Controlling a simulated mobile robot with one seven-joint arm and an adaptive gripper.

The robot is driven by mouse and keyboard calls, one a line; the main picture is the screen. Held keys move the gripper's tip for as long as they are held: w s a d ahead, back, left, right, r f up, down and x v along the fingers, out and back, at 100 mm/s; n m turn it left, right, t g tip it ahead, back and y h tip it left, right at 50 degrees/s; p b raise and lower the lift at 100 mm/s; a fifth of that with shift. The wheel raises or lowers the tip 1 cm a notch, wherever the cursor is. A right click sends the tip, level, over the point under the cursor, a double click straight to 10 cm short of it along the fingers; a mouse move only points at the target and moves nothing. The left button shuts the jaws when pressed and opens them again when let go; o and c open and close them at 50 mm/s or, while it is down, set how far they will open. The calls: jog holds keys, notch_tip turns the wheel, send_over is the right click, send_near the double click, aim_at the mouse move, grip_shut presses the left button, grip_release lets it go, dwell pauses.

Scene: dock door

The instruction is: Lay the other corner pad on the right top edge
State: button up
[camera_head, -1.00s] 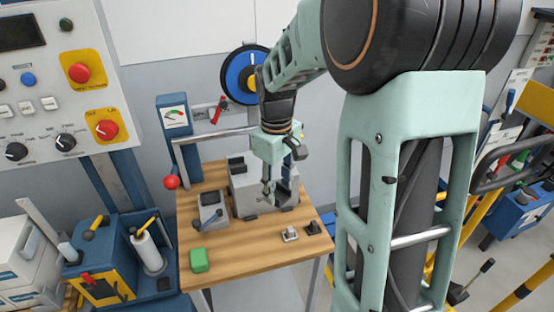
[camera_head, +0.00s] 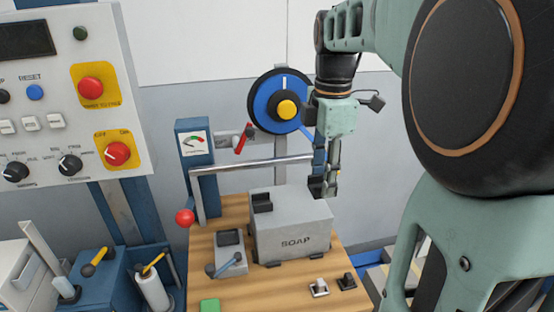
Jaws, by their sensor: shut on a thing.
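My gripper (camera_head: 329,188) is at the box's right top edge, pointing down, shut on the other black corner pad (camera_head: 316,187). Only part of this held pad shows between and beside the fingers. It looks very close to the right top edge; I cannot tell whether it touches.
A small grey lever device (camera_head: 229,255) stands left of the box. Two small clips (camera_head: 320,288) lie in front of it. A metal bar (camera_head: 250,164) crosses behind, with a red ball (camera_head: 185,217) at left. A green block (camera_head: 210,305) is at the front.

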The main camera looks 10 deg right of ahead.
jog(key=w+d+f, duration=0.1)
jog(key=w+f, duration=0.1)
jog(key=w, duration=0.1)
jog(key=w+d+f, duration=0.1)
jog(key=w+f, duration=0.2)
jog(key=w, duration=0.1)
jog(key=w+d+f+p, duration=0.1)
jog(key=w+f, duration=0.2)
jog(key=w, duration=0.1)
jog(key=shift+d+f, duration=0.1)
jog(key=shift+w+d+f, duration=0.1)
jog(key=shift+w+f, duration=0.1)
jog(key=shift+f, duration=0.25)
jog(key=shift+w+f, duration=0.1)
jog(key=shift+f, duration=1.45)
jog(key=shift+f, duration=0.2)
jog(key=o, duration=0.9)
jog(key=shift+c, duration=0.2)
jog(key=shift+o, duration=0.4)
